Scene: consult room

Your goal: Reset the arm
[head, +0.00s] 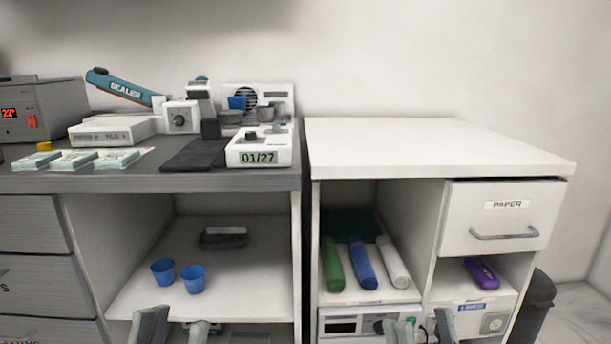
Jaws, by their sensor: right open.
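My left gripper (174,328) shows at the bottom edge, in front of the left cabinet's open shelf. Its two fingertips stand apart with nothing between them. My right gripper (424,330) shows at the bottom edge, in front of the right cabinet's lower part. Its fingertips are apart and it is empty. Both are seen only at their finger ends; the arms are out of the picture.
Two blue cups (178,275) and a dark tray (222,238) sit on the left shelf. Green, blue and white rolls (362,262) and a purple case (482,273) lie in the right cabinet. Its white top (430,145) is bare. A dark bin (536,305) stands right.

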